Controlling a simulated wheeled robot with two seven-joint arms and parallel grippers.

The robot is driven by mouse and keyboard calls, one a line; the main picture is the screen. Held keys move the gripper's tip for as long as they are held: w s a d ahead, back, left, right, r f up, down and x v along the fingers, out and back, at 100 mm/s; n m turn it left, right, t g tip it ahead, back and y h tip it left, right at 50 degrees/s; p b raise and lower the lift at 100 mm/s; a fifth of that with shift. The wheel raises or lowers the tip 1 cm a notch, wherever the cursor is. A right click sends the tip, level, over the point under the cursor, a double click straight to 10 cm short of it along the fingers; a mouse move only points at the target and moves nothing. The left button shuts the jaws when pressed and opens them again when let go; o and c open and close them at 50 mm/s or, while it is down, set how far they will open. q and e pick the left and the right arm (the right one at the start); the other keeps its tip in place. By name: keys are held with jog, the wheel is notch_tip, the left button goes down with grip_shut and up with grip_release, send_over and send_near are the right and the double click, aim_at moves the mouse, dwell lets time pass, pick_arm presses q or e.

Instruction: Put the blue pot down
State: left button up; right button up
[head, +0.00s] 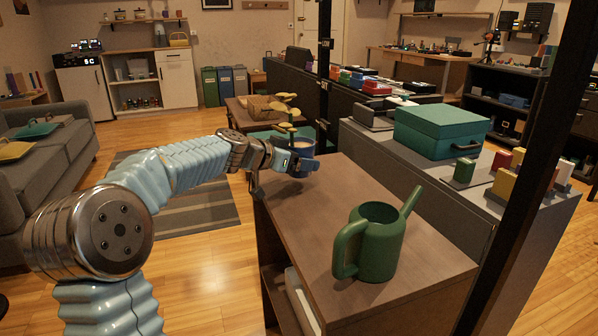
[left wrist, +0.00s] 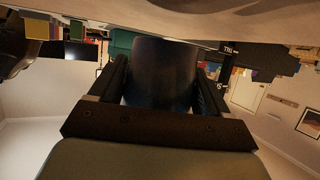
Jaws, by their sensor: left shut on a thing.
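In the left wrist view the pot (left wrist: 163,65) looks dark and sits between the two fingers of the gripper (left wrist: 163,88). My right gripper is not in view.
A green watering can (head: 381,243) stands on the near part of the table. A grey cabinet (head: 430,195) beside it bears a teal box (head: 440,131) and small coloured blocks. A black post (head: 323,75) rises behind the pot. The middle of the tabletop is clear.

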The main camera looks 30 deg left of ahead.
pick_arm(q)
jog(key=shift+d+f, duration=0.1)
jog(key=shift+f, duration=1.2)
jog(key=shift+f+b, duration=0.1)
jog(key=shift+b, duration=0.2)
jog(key=shift+f, duration=0.1)
jog(key=o, duration=1.4)
jog(key=shift+r+p, duration=0.3)
jog(key=shift+r, duration=0.05)
jog(key=b+v, duration=0.2)
jog(key=v, duration=1)
jog(key=shift+f, duration=0.1)
